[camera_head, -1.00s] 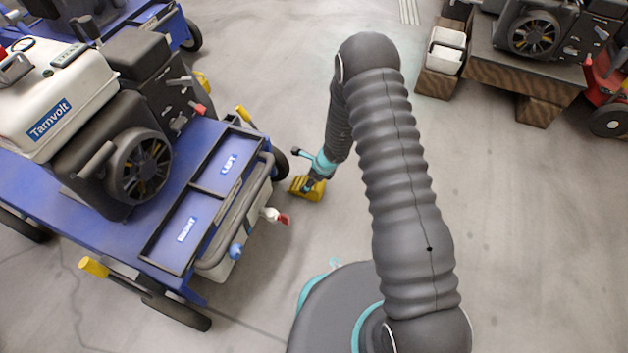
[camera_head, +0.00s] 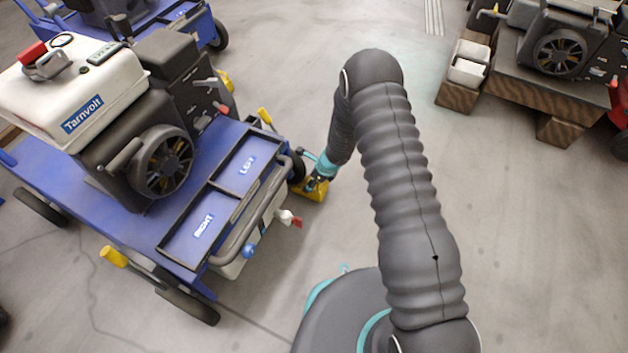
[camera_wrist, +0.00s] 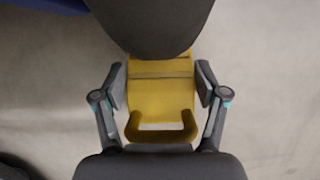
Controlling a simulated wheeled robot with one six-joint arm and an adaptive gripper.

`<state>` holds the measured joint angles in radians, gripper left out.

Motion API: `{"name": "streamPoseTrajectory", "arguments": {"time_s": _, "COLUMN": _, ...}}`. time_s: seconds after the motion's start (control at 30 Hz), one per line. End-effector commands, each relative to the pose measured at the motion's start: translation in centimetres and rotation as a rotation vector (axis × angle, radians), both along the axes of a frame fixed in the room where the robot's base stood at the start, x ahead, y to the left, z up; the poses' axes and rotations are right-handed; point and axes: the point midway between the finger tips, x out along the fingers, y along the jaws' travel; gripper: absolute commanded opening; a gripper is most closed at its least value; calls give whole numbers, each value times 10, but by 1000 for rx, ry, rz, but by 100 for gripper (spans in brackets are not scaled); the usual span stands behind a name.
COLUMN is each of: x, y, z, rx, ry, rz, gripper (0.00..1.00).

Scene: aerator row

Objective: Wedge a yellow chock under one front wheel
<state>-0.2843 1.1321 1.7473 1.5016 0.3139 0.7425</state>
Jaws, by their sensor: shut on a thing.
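A yellow chock (camera_head: 314,193) is near the floor beside the far front wheel (camera_head: 297,166) of a blue aerator (camera_head: 62,196), on the side of the tray marked LEFT. My gripper (camera_head: 318,179) is shut on the chock. In the wrist view, its fingers press both sides of the yellow chock (camera_wrist: 160,98), which has a U-shaped handle. In the head view the chock is very close to the wheel; I cannot tell whether they touch. The other front wheel (camera_head: 188,304) is at the lower left with no chock showing by it.
The machine carries an engine (camera_head: 165,163) and a white tank (camera_head: 72,88). A front bar and a red-handled tap (camera_head: 291,219) stick out near my arm. Another engine stands on a wooden pallet (camera_head: 520,90) at the upper right. The floor between is clear.

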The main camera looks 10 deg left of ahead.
Motion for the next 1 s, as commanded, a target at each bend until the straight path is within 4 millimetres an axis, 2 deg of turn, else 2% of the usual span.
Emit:
{"name": "streamPoseTrajectory", "arguments": {"time_s": 0.17, "x": 1, "y": 0, "z": 1, "rx": 1, "ry": -1, "rz": 0, "gripper": 9}}
{"name": "streamPoseTrajectory", "arguments": {"time_s": 0.2, "x": 1, "y": 0, "z": 1, "rx": 1, "ry": -1, "rz": 0, "gripper": 75}}
{"name": "streamPoseTrajectory", "arguments": {"time_s": 0.3, "x": 1, "y": 0, "z": 1, "rx": 1, "ry": -1, "rz": 0, "gripper": 100}}
{"name": "streamPoseTrajectory", "arguments": {"time_s": 0.73, "x": 0, "y": -1, "z": 3, "rx": 0, "ry": 0, "rz": -1, "gripper": 100}}
{"name": "streamPoseTrajectory", "arguments": {"time_s": 0.87, "x": -1, "y": -6, "z": 17, "rx": 0, "ry": -2, "rz": -2, "gripper": 100}}
{"name": "streamPoseTrajectory", "arguments": {"time_s": 1.0, "x": -4, "y": -15, "z": 41, "rx": 1, "ry": -2, "rz": -1, "gripper": 100}}
